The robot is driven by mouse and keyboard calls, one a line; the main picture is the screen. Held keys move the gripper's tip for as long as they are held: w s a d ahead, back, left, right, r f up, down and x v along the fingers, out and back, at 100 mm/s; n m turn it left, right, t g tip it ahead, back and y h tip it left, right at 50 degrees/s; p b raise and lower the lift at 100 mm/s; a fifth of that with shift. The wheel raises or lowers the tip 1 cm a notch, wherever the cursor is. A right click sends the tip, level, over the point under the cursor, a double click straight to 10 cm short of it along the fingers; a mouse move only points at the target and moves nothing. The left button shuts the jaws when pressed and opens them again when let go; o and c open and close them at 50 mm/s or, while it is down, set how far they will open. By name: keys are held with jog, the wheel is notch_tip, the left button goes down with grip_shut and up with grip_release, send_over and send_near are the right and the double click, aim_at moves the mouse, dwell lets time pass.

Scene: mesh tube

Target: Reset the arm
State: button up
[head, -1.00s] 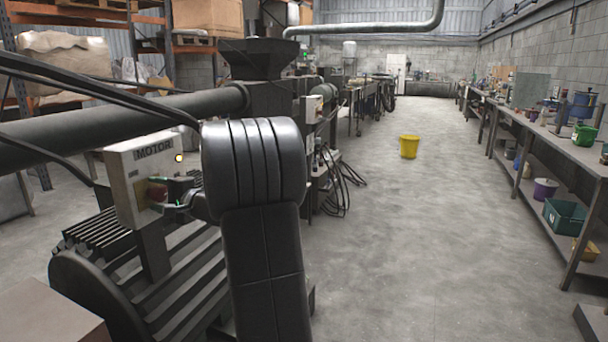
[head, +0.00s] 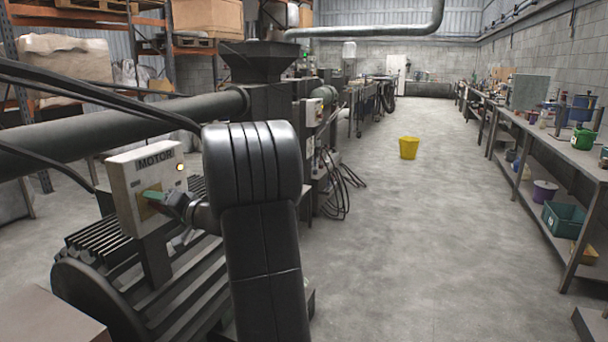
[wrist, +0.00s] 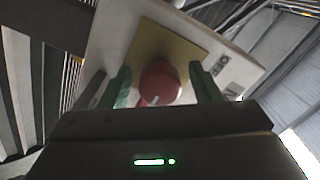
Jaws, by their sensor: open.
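A pale motor control box (head: 126,190) labelled MOTOR stands above the ribbed dark motor at left, with a small lit yellow lamp (head: 180,167). My gripper (head: 153,197) is at the front of this box. In the wrist view its two green fingers (wrist: 160,88) are open, one on each side of a round red knob (wrist: 160,80) with a white mark. Gaps show between knob and fingers; I cannot tell whether they touch deeper in. The knob sits on a yellow plate (wrist: 160,42) on the box. In the head view my gripper hides the knob.
The ribbed motor (head: 130,285) lies just below my gripper. A thick dark pipe (head: 130,118) and black cables run behind the box. A yellow bucket (head: 408,148) stands on the open floor. A long workbench (head: 545,150) lines the right wall.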

jog(key=shift+r+n+p, duration=0.1)
jog(key=shift+n+p, duration=1.15)
jog(key=shift+n, duration=0.15)
jog(key=shift+n+p, duration=0.3)
jog(key=shift+n, duration=0.1)
jog(key=shift+f, duration=0.25)
